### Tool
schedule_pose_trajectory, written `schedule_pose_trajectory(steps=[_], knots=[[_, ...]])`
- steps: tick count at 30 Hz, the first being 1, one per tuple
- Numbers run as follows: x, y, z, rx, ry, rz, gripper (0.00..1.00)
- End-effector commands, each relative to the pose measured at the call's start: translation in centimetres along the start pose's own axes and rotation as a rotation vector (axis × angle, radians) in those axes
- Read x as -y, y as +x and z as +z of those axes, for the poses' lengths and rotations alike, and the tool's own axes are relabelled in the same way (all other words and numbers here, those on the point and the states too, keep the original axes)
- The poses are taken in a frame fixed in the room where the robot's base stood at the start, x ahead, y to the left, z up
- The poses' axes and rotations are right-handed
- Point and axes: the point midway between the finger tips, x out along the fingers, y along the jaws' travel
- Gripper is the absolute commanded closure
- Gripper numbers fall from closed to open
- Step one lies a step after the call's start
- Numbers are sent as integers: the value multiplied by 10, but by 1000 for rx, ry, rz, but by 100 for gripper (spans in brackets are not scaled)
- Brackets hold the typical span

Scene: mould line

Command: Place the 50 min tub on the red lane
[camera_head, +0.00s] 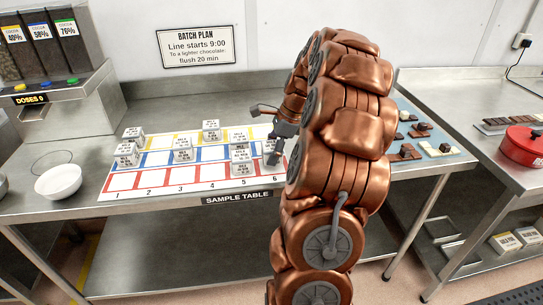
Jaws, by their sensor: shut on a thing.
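The sample mat has a red lane (162,179) along its front edge, with blue and yellow lanes behind it. Small white labelled tubs stand on it, their print too small to read. My gripper (275,143) is at the right end of the mat and is shut on a white tub (269,152), partly hidden by the fingers. I cannot tell whether that tub touches the mat. A tub (241,168) stands at the red lane near column 5. Other tubs stand at left (126,155), in the middle (182,150) and at the back (211,129).
My copper-coloured arm hides the table right of the mat. A white bowl (58,181) stands at left by the dispenser (62,98). Chocolate samples (405,152) lie on a blue mat at right. A red pot (524,146) is farther right. Red columns 1 to 4 look clear.

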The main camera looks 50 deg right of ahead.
Motion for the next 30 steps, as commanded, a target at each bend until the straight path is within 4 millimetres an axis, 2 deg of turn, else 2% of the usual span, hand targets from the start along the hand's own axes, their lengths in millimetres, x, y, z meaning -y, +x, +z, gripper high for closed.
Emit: schedule_pose_trajectory(steps=[6,17,18,25,30], knots=[[-1,18,-7,0,1,4,79],[-1,21,-8,0,1,3,79],[-1,21,-9,0,0,3,38],[-1,21,-8,0,0,2,15],[-1,21,-8,0,0,2,15]])
